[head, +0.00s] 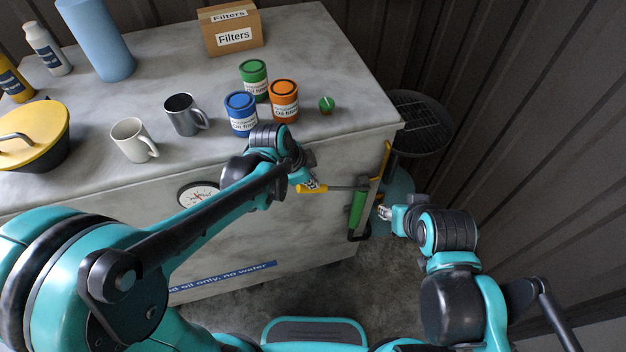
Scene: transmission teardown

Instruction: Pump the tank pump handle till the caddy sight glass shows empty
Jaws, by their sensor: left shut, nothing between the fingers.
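A yellow handle grip (312,188) sits on a thin grey rod at the front of the marble-topped cabinet. The rod runs right toward a green cylinder (357,209) on the cabinet's corner. My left gripper (309,182) is shut and empty, right at the yellow grip; whether it touches the grip is unclear. My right gripper (384,212) is just right of the green cylinder, apart from it; its finger gap is too small to judge. A round white dial (199,195) with red marks is on the cabinet front, partly covered by my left arm. I cannot make out a sight glass level.
Blue (241,114), green (254,80) and orange (285,101) cans, two mugs (135,139) and a Filters box (232,30) stand on the cabinet top (330,50). A round grill (418,122) stands by the right wall. A teal vessel (398,187) is below it.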

